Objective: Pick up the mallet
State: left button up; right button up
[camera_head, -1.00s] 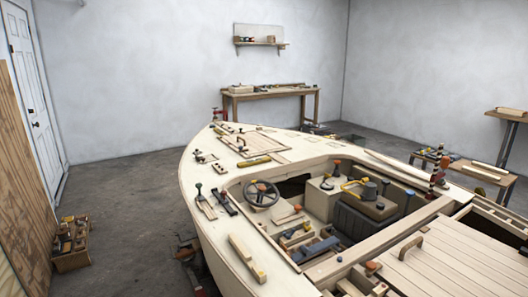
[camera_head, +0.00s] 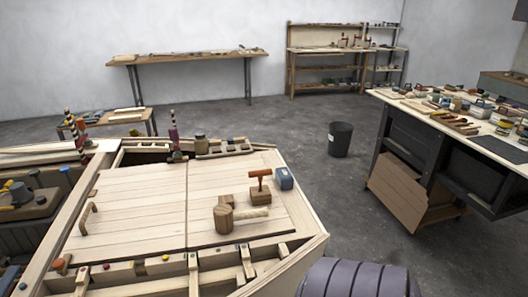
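A wooden mallet (camera_head: 224,218) lies on the planked rear deck of the boat hull, near the deck's right part. Its brown head is at the left and its pale handle (camera_head: 252,213) points right. Just behind it is a brown wooden block (camera_head: 260,199) with an orange-brown T-shaped tool on top. A small blue-grey item (camera_head: 284,179) sits to the right of that. Neither of my grippers shows in the head view.
The deck (camera_head: 130,210) has bare planks left of the mallet. A purple-grey ribbed rounded object (camera_head: 355,280) is at the bottom edge. A cluttered workbench (camera_head: 455,112) stands at the right, and a black bin (camera_head: 340,139) stands on open floor.

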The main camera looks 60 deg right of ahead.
aim_at(223, 218)
jog(key=z, duration=1.75)
